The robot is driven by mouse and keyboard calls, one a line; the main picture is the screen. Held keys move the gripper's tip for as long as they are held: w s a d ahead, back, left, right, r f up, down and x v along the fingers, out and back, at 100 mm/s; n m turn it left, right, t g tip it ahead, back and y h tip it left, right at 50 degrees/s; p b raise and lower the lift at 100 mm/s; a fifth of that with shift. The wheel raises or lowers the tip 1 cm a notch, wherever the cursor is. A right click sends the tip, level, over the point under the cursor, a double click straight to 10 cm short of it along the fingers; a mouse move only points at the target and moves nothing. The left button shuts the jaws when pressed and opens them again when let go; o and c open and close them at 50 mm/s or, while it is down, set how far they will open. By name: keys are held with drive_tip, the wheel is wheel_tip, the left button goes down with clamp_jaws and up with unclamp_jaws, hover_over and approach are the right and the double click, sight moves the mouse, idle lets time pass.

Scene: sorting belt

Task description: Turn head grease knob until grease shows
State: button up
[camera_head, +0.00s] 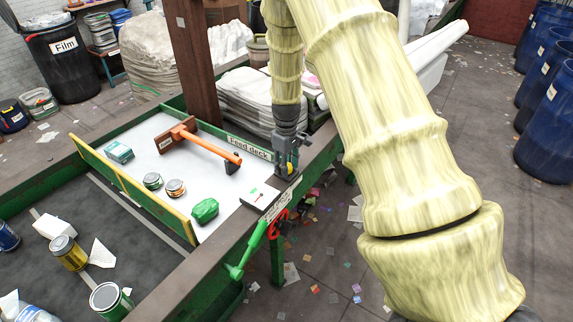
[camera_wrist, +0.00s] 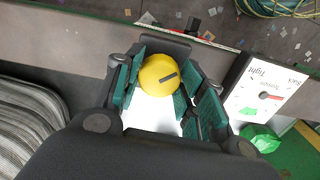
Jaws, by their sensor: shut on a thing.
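The grease knob (camera_wrist: 154,70) is round and yellow, with a dark line on its face, in the wrist view. My gripper (camera_wrist: 160,85) has its green-padded fingers closed around the sides of the knob. In the head view, my gripper (camera_head: 287,158) points down at the frame's corner beside the feed deck, with a little of the yellow knob (camera_head: 291,169) showing at its tip. The fingers and wrist hide the knob's base, and whether grease shows there I cannot tell.
A white gauge plate (camera_wrist: 262,97) with "Slack" and "Tight" marks stands right of the knob. The feed deck (camera_head: 219,180) holds cans, a green lump (camera_head: 204,210) and an orange-handled tool (camera_head: 213,146). A green lever (camera_head: 246,252) hangs on the frame's near side.

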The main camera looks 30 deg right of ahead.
drive_tip(key=shift+w+a+m, duration=0.1)
drive_tip(key=shift+m, duration=3)
drive_tip(key=o, duration=0.8)
drive_tip(key=shift+o, duration=1.1)
drive_tip(key=shift+w+f, duration=0.15)
drive_tip(key=shift+r, duration=0.2)
wheel_tip(320, 180, up, 12)
drive_tip(key=shift+f, duration=0.15)
